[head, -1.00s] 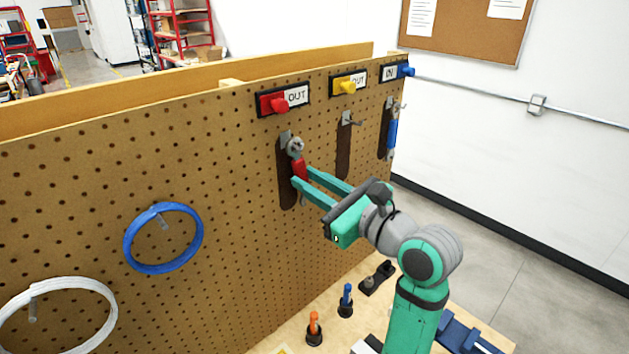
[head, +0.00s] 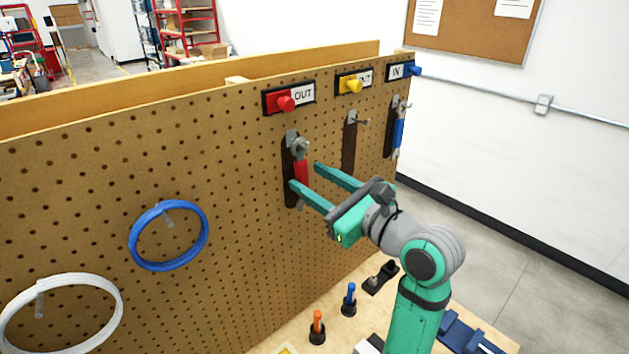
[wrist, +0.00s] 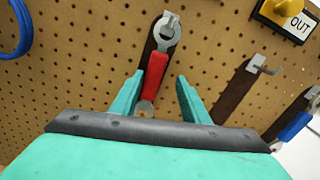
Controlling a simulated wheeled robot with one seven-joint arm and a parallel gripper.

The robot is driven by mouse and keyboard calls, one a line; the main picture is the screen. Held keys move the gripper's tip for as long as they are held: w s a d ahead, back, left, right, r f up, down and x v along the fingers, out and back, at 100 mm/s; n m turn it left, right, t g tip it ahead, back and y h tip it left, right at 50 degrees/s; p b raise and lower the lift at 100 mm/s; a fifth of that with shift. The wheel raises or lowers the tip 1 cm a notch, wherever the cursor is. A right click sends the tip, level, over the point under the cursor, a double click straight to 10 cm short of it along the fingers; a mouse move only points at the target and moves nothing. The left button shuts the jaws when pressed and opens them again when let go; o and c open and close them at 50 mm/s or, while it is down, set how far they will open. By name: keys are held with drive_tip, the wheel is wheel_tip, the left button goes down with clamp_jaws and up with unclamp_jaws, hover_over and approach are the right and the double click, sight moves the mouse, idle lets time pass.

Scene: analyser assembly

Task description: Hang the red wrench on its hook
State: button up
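The red wrench (head: 301,172) hangs upright at the left hook (head: 291,137) on the pegboard, in front of a dark wrench outline. In the wrist view the wrench's red handle (wrist: 154,76) lies between the spread fingers, its ring end up at the hook (wrist: 168,18). My gripper (head: 305,175) is open, with its two teal fingers on either side of the handle and a gap showing at least on the right. Whether the left finger touches the handle I cannot tell. The slider (head: 286,103) above has a red knob and shows OUT.
The middle hook (head: 354,119) is empty over its dark outline. A blue wrench (head: 398,132) hangs on the right hook. Blue (head: 168,236) and white (head: 62,312) coils hang at left. Orange (head: 317,327) and blue (head: 350,299) tools stand on the bench below.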

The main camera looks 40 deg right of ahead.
drive_tip(key=s+d, duration=0.1)
drive_tip(key=s, duration=1)
